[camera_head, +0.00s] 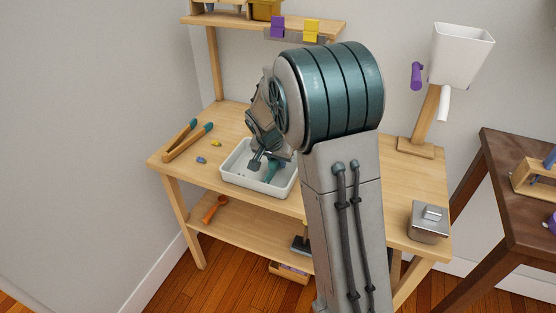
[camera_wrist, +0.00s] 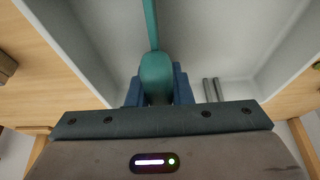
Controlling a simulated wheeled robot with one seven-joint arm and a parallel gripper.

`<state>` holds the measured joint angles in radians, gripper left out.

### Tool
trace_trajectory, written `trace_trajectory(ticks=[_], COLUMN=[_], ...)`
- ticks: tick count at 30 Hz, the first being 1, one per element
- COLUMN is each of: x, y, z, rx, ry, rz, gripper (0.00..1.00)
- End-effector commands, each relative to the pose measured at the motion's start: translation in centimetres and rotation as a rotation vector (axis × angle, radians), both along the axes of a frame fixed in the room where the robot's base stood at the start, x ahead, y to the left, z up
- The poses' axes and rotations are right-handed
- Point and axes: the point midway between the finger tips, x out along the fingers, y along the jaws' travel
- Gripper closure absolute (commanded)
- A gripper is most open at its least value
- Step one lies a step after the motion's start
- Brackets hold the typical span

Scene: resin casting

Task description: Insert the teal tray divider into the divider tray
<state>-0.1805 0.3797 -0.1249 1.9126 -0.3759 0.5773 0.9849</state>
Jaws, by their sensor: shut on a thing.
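The white divider tray (camera_head: 235,177) stands on the wooden workbench, left of my arm in the head view; its inner walls fill much of the wrist view (camera_wrist: 275,55). My gripper (camera_wrist: 158,92) is shut on the teal tray divider (camera_wrist: 155,70). The divider also shows inside the tray in the head view (camera_head: 271,171). It runs away from the fingers along the tray's middle in the wrist view. Two small grey upright pieces (camera_wrist: 213,90) show beside the right finger. My arm hides the tray's right part, and whether the divider is fully seated cannot be told.
A lidded metal box (camera_head: 429,221) stands at the bench's right end. A shelf (camera_head: 230,19) is above the back; an orange scoop (camera_head: 215,208) lies below.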

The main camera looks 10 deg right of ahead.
Motion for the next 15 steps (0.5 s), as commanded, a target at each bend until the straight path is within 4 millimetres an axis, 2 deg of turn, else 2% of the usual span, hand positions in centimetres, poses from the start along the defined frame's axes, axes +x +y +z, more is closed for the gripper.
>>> trace_trajectory(ticks=[9,10,12,15], x=[-0.01,-0.01,-0.01,-0.01], y=[0.0,0.0,0.0,0.01], z=[-0.35,-0.35,-0.35,-0.34], rx=[0.0,0.0,0.0,0.0], ry=[0.0,0.0,0.0,0.0], rz=[0.0,0.0,0.0,0.0], gripper=[1.0,0.72,0.55,0.55])
